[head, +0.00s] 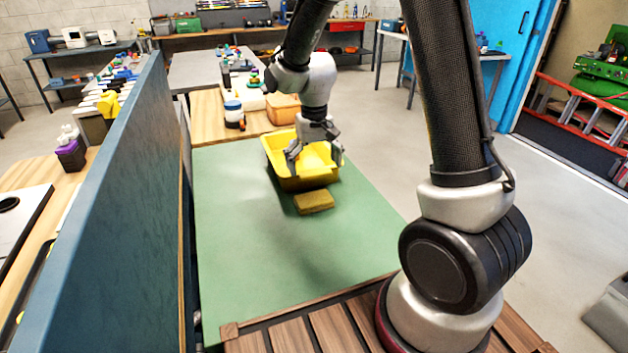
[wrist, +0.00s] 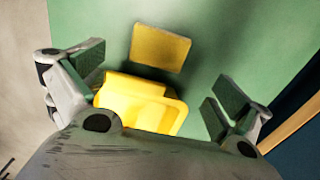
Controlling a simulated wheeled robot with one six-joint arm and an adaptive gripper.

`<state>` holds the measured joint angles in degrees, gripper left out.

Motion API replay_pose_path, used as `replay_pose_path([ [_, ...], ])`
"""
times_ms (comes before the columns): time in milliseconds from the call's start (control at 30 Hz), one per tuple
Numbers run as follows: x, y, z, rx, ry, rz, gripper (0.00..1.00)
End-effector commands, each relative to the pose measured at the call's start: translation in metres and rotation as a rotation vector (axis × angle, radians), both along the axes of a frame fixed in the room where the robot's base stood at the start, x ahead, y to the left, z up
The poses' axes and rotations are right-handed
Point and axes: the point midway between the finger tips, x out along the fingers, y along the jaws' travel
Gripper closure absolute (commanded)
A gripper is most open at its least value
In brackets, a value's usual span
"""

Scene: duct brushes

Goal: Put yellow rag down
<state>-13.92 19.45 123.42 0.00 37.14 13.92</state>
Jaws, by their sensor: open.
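The yellow rag (head: 314,201) is a flat folded rectangle lying on the green tabletop (head: 260,250), just in front of a yellow bin (head: 292,183). In the wrist view the rag (wrist: 160,48) lies beyond the bin's edge (wrist: 135,84), apart from my fingers. My gripper (head: 314,155) is over the bin with its fingers spread wide and nothing between them. In the wrist view my gripper (wrist: 160,92) is also open, with the bin below and between its fingers. The bin's inside is partly hidden by my gripper.
A blue partition (head: 110,200) runs along the left side of the green tabletop. A white and blue bottle (head: 234,115) and an orange-tan box (head: 283,109) stand behind on a wooden surface. The front and left of the green top are clear.

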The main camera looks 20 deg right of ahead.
Motion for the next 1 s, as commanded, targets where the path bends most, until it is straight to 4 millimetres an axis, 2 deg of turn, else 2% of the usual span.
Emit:
replay_pose_path([
  [267,-0.002,-0.002,0.017,0.002,-0.006,-0.001,0.0],
  [367,-0.009,-0.01,0.037,0.007,-0.029,-0.002,0.0],
  [467,-0.027,-0.024,0.07,0.014,-0.07,-0.004,0.0],
  [600,-0.066,-0.048,0.119,0.022,-0.136,-0.005,0.0],
  [700,-0.098,-0.064,0.147,0.025,-0.183,-0.006,0.0],
  [833,-0.143,-0.082,0.174,0.023,-0.245,-0.007,0.0],
  [1000,-0.197,-0.098,0.192,0.014,-0.317,-0.005,0.0],
])
